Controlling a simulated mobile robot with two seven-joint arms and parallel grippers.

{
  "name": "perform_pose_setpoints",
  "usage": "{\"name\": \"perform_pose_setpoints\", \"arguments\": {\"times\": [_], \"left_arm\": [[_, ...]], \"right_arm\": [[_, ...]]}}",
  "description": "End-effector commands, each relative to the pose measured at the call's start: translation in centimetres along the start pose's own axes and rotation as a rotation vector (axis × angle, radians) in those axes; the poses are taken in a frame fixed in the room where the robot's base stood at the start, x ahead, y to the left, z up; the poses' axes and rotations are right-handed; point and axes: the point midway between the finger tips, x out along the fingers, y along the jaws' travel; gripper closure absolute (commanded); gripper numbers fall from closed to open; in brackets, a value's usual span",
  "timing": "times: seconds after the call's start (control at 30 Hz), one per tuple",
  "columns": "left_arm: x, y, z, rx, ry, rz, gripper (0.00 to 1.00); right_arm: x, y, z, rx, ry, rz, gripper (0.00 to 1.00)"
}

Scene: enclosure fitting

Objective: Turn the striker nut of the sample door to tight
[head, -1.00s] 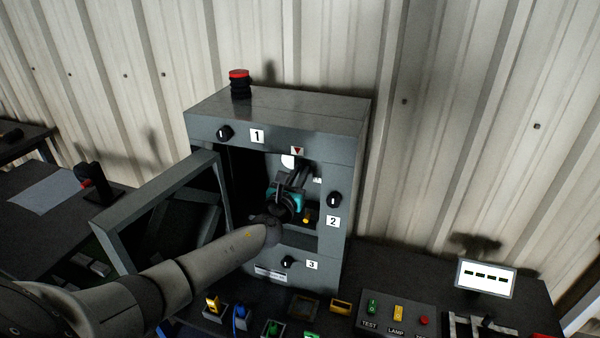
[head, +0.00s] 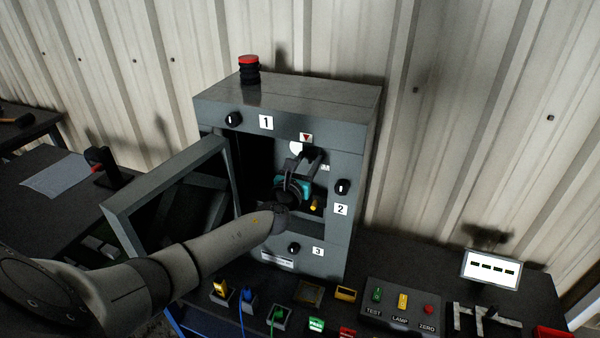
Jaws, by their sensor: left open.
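The grey enclosure (head: 330,247) stands on the bench with knobs numbered 1, 2 and 3 on its front. Its sample door (head: 122,232), a grey frame, stands swung open to the left. My left gripper (head: 308,168) is at the enclosure's opening, below the red triangle mark, with teal parts on its wrist. It is open. The striker nut cannot be made out; the gripper and wrist cover much of the opening. Whether the fingers touch anything there cannot be told. My right gripper is not in view.
A red-topped beacon (head: 249,70) stands on the enclosure. In front lie small coloured connectors (head: 219,291). To the right are a TEST, LAMP, ZERO button panel (head: 398,305) and a small display (head: 491,268). The open door and my arm fill the left front.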

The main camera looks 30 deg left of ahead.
Motion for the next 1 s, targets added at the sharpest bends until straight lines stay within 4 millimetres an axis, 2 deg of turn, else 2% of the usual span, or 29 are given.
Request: {"name": "perform_pose_setpoints", "arguments": {"times": [0.17, 0.8, 1.0], "left_arm": [[-1.9, 0.0, 0.0, 0.001, 0.002, -0.001, 0.54], [-11.9, 0.0, -0.1, 0.001, 0.003, -0.001, 0.54], [-14.1, 0.0, -0.1, 0.001, 0.002, -0.001, 0.54]], "right_arm": [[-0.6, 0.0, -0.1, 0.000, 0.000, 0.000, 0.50], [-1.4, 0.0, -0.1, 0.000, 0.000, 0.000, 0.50], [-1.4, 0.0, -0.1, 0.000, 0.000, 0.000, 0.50]]}}
